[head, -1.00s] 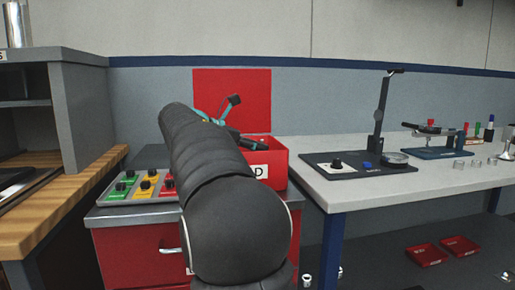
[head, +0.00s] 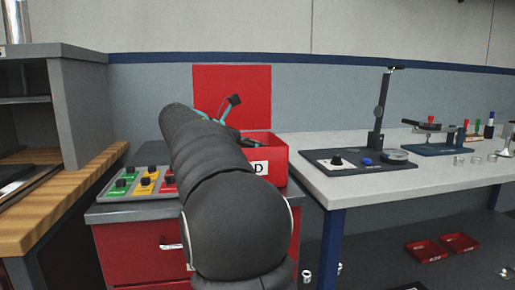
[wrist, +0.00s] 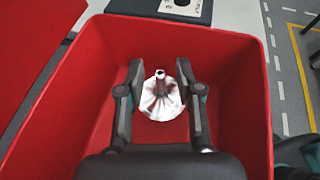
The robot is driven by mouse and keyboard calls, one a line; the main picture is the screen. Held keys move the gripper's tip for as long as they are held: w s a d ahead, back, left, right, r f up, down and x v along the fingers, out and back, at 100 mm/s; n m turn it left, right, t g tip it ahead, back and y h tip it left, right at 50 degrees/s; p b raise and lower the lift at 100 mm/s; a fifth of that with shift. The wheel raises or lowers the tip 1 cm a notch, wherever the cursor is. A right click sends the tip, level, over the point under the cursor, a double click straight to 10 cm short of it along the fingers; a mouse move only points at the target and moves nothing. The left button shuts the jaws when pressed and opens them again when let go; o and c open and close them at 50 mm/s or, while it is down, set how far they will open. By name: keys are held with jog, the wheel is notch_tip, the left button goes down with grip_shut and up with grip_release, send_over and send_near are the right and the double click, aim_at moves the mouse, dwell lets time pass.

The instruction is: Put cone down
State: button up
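A pale, shiny cone (wrist: 162,102) with a narrow dark-tipped stem is upright on the floor of a red bin (wrist: 235,115) in the wrist view. My gripper (wrist: 159,66) reaches down into the bin with a finger on each side of the cone. The fingers are spread, with gaps between them and the cone's stem. In the head view the red bin (head: 270,153) stands on the red cabinet, and my arm hides the cone and most of my gripper.
The bin walls surround my gripper closely. A panel with green, yellow and red blocks (head: 146,183) lies left of the bin. The grey bench (head: 330,183) on the right holds a black stand (head: 375,165) and several small parts. A wooden bench (head: 60,205) is at the left.

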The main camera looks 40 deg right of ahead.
jog(key=shift+r, duration=0.4)
jog(key=p+v, duration=0.2)
jog(key=v, duration=1)
